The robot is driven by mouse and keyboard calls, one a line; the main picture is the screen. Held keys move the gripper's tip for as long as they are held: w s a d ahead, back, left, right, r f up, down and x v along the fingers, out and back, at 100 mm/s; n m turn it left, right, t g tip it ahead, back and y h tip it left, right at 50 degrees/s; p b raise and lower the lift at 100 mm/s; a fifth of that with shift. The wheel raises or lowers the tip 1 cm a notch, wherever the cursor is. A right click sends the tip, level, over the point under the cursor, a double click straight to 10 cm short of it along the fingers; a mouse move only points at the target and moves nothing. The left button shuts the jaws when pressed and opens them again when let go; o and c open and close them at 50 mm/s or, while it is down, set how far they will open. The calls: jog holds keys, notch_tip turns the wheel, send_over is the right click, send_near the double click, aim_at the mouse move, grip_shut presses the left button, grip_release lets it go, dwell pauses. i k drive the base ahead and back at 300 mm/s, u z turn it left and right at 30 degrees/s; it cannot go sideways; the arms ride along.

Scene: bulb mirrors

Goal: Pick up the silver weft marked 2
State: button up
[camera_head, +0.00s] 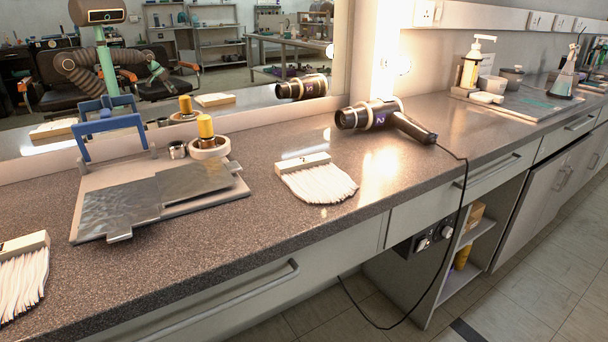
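Two pale silver-white wefts lie on the speckled counter (260,240). One weft (318,182) lies near the middle, its light band at the back and its strands fanned towards the front edge. The other weft (22,278) is at the far left, cut off by the picture edge. My gripper is not seen directly. My body and arm are reflected small in the mirror, and the fingers cannot be made out there.
A blue-handled press with metal plates (150,195) stands left of the middle weft. A yellow-topped item in a round holder (208,140) and a small metal cup (178,149) stand behind it. The dryer's cord hangs over the front edge. Bottles and trays stand far right.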

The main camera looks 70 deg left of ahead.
aim_at(314, 179)
jog(key=u, duration=1.8)
